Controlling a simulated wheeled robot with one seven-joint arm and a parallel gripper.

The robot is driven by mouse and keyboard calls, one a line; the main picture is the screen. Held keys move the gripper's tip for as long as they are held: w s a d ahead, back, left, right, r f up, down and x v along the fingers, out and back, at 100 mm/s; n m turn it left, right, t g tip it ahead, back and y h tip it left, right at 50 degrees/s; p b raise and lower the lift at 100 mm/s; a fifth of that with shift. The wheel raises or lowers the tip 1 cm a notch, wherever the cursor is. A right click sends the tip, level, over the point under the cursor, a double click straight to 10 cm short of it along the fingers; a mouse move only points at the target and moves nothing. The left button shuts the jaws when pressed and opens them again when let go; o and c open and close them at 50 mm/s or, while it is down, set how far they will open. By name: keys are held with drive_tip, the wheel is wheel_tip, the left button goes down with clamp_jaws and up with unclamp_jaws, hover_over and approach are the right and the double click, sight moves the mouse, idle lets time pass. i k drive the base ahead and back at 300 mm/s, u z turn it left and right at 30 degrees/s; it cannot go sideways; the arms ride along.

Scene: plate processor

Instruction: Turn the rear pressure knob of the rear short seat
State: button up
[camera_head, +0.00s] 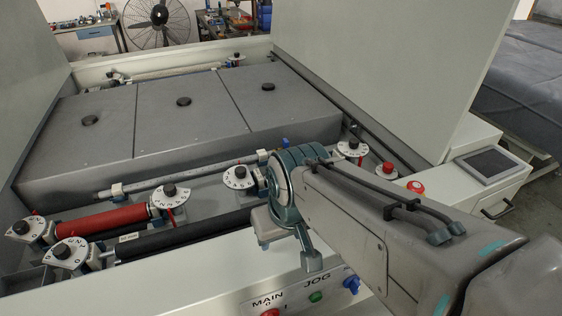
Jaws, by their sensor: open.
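Several black pressure knobs stand on white numbered dials in the plate processor. One knob (170,190) is at the right end of the red roller (100,222), and another (240,172) is just left of my wrist. More knobs sit at the far left (20,227), front left (63,250) and right of my wrist (353,144). Small knobs at the back (236,57) are behind the grey covers. No label shows which one is the rear short seat's rear knob. My gripper (288,245) points down over the front rail, partly hidden by my wrist. It is open, apart from the knobs as far as I can see.
Grey covers (180,125) fill the middle of the machine. Upright side panels (390,60) flank it. A black roller (185,233) lies along the front. The front panel has a blue switch (351,281) and green button (316,296).

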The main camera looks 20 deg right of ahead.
sight(352, 149)
drive_tip(key=u, duration=0.05)
drive_tip(key=k, duration=0.5)
drive_tip(key=u, duration=1.6)
drive_tip(key=k, duration=0.8)
drive_tip(key=z, duration=1.65)
drive_tip(key=i, duration=1)
